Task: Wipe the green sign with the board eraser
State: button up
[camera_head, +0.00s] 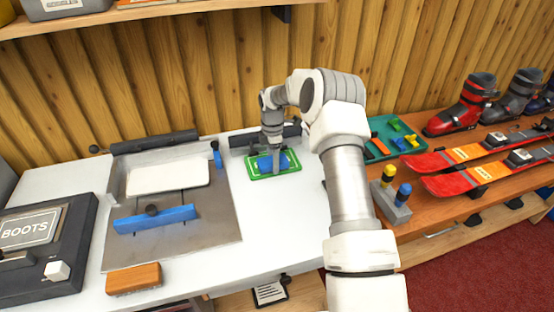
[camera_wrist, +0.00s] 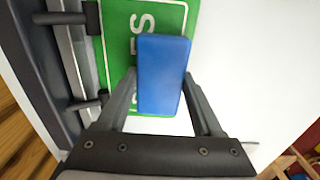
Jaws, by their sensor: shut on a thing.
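The green sign (camera_head: 258,177) with white lettering lies on the white bench top, right of the metal plate. It also shows in the wrist view (camera_wrist: 118,40), partly covered. My gripper (camera_head: 274,163) is over the sign, pointing down, shut on a blue block, which I take for the board eraser (camera_head: 264,163). In the wrist view the eraser (camera_wrist: 164,72) sits between the two fingers, over the sign's right part and hiding some letters. It appears to be on or very close to the sign; I cannot tell if they touch.
A metal plate (camera_head: 220,225) with a white pad (camera_head: 165,175) and blue bar (camera_head: 155,219) lies left. An orange-brown block (camera_head: 134,279) is at the front. A black BOOTS box (camera_head: 40,245) stands far left. A green tray (camera_head: 385,150) and red skis (camera_head: 470,180) are right. Bench before the sign is clear.

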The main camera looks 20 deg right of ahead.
aim_at(252, 166)
jog(key=shift+a+r, duration=0.15)
jog(key=shift+a, duration=3.1)
jog(key=shift+w, duration=1.4)
jog(key=shift+s+d+f, duration=0.1)
jog(key=shift+d+f, duration=0.1)
jog(key=shift+d, duration=1.05)
jog(key=shift+d+f, duration=0.15)
jog(key=shift+d, duration=1.05)
jog(key=shift+d+r, duration=0.2)
jog(key=shift+d, duration=4.4)
jog(key=shift+a+f+b, duration=0.1)
jog(key=shift+a+b, duration=0.25)
jog(key=shift+a, duration=6.7)
jog(key=shift+r+p, duration=1.75)
jog(key=shift+r, duration=1.4)
